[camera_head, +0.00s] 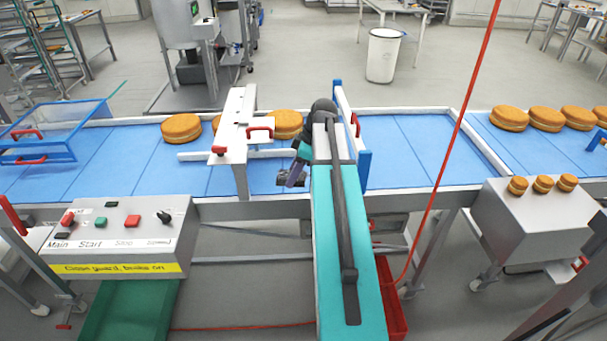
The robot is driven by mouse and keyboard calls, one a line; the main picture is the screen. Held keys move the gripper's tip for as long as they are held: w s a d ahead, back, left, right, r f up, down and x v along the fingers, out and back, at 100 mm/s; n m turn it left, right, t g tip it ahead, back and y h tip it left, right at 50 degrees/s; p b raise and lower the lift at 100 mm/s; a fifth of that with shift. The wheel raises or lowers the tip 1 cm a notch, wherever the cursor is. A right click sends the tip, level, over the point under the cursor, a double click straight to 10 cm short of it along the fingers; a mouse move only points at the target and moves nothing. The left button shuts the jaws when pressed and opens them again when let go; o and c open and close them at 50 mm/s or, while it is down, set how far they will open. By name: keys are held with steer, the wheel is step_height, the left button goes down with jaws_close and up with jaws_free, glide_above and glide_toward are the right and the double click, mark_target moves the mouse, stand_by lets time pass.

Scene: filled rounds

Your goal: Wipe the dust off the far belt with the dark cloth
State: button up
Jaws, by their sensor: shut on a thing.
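The blue belt (215,180) runs across the middle of the view in a pale frame. My arm reaches over its near edge from below. My gripper (291,179) is low over the belt, just right of the white gantry, and is small and partly covered by my wrist. It is shut on a small dark thing, apparently the dark cloth (284,181). I cannot tell whether the cloth touches the belt. I cannot make out dust on the blue surface. Another blue belt section (495,137) lies at the right.
A white gantry (238,130) with red handles and a blue-ended post (363,170) flank my gripper. Filled rounds (181,128) lie on the belt behind, with several more at right (547,118). A red cord (455,140) hangs right of my arm. A control box (120,232) stands front left.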

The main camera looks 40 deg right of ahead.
steer(key=w+a+r+m+h, duration=0.1)
steer(key=w+a+r+m, duration=0.2)
steer(key=a, duration=0.7)
steer(key=w+a+r+m+t+h+b, duration=0.15)
steer(key=a+r, duration=0.25)
steer(key=a, duration=0.6)
steer(key=w+a+r+m+p, duration=0.1)
steer(key=w+a+r+m, duration=0.2)
steer(key=a, duration=0.6)
steer(key=w+a+f+m+b, duration=0.1)
steer(key=a+f+b, duration=0.3)
steer(key=f+b, duration=0.4)
steer(key=shift+a+b, duration=0.35)
steer(key=shift+b, duration=0.7)
steer(key=shift+h, duration=0.25)
